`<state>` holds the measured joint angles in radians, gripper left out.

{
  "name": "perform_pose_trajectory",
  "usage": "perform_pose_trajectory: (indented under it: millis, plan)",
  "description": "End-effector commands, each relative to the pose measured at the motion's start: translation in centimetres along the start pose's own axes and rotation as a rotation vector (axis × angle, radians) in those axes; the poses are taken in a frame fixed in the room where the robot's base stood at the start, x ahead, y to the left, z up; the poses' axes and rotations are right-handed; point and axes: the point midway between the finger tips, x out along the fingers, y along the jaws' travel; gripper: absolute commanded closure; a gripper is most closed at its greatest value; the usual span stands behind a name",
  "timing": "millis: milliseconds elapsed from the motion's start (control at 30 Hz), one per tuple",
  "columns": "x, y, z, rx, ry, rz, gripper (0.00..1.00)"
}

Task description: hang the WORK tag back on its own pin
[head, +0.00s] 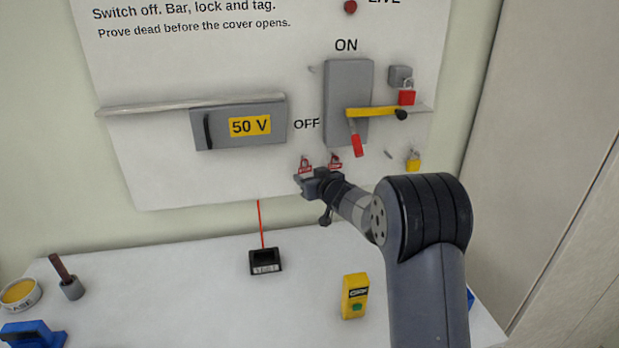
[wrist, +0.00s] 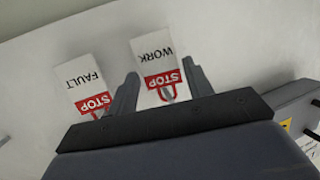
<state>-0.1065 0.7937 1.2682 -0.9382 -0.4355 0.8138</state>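The WORK tag, white with a red STOP band and red loop, is upside down between my fingers in the wrist view (wrist: 155,52). In the head view it appears to be the left of two small red and white tags (head: 305,165) low on the board, below OFF. My gripper (head: 303,179) is just below it, fingers apart, with a gap visible on each side of the tag. The FAULT tag (wrist: 83,82) is outside the fingers, and seems the right one in the head view (head: 335,162). The pins behind the tags are not clear.
A red padlock (head: 407,97) and yellow padlock (head: 413,160) are to the right. A 50 V cover (head: 238,122) is left. A yellow device (head: 355,296) stands on the bench.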

Motion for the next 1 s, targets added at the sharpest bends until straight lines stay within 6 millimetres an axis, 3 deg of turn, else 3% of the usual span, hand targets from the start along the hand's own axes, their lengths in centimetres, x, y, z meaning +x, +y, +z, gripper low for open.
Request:
perform_pose_trajectory:
  millis: [200, 567, 1000]
  plan:
    - [0.0, 0.0, 0.0, 0.0, 0.0, 0.0, 0.34]
    - [-0.8, 0.0, 0.0, 0.0, 0.001, 0.0, 0.34]
    - [-8.0, 0.1, 0.0, 0.0, 0.001, 0.001, 0.34]
